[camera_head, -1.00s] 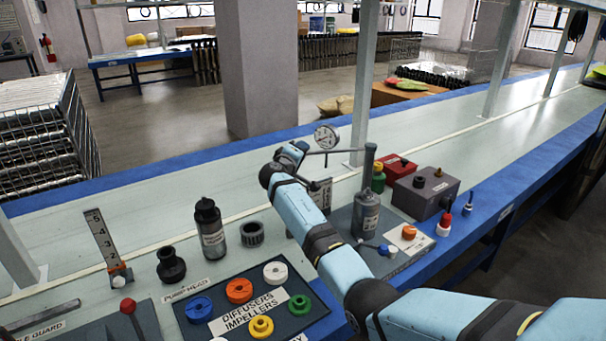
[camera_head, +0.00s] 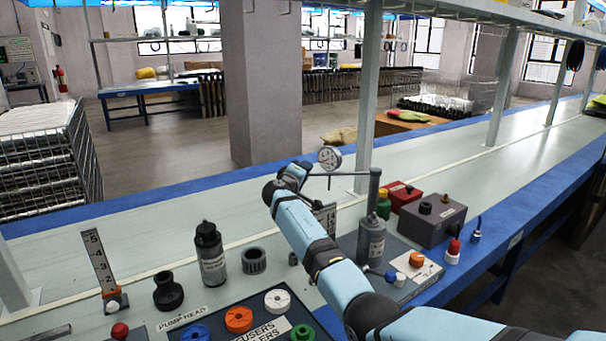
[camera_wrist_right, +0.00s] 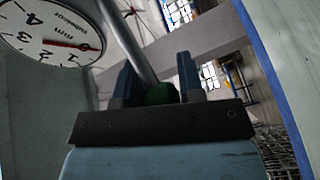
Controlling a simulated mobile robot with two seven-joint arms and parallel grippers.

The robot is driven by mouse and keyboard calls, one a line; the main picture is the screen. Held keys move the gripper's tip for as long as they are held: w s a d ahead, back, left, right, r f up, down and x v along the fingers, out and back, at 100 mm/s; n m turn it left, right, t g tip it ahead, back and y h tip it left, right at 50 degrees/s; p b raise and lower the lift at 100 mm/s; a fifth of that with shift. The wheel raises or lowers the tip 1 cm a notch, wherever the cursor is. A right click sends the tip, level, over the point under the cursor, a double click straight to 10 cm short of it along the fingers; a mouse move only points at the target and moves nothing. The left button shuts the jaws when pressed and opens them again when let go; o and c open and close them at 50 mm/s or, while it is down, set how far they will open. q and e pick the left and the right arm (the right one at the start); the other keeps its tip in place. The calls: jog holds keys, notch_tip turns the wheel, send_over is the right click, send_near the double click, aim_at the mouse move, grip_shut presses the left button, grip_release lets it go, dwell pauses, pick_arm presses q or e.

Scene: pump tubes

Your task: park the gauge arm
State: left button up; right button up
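The gauge arm (camera_head: 345,174) is a thin rod running left from the top of a grey post (camera_head: 374,190), with a round white dial gauge (camera_head: 330,158) just above it. My right gripper (camera_head: 298,172) is at the rod's left end; its fingers are hard to make out there. In the right wrist view, my right gripper (camera_wrist_right: 160,85) has its fingers close on either side of a green grip (camera_wrist_right: 160,94) at the end of the rod (camera_wrist_right: 132,45), and looks shut on it. The dial (camera_wrist_right: 52,32) fills that view's upper left. My left gripper is not in view.
Right of the post stand a red box (camera_head: 401,195), a grey box (camera_head: 432,220) and small bottles. A grey cylinder (camera_head: 371,238) stands just before the post. A dark bottle (camera_head: 210,255) and a parts tray (camera_head: 258,325) lie left of my right arm.

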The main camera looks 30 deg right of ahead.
jog(key=o, duration=0.3)
jog(key=shift+d, duration=0.2)
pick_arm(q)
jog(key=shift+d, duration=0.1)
pick_arm(e)
jog(key=shift+a, duration=0.1)
pick_arm(q)
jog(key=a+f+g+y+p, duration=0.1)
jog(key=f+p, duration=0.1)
jog(key=p, duration=0.1)
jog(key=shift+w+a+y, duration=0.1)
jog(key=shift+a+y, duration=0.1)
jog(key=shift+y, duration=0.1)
pick_arm(e)
jog(key=v, duration=1.3)
jog(key=shift+s+a, duration=0.15)
jog(key=shift+a, duration=0.15)
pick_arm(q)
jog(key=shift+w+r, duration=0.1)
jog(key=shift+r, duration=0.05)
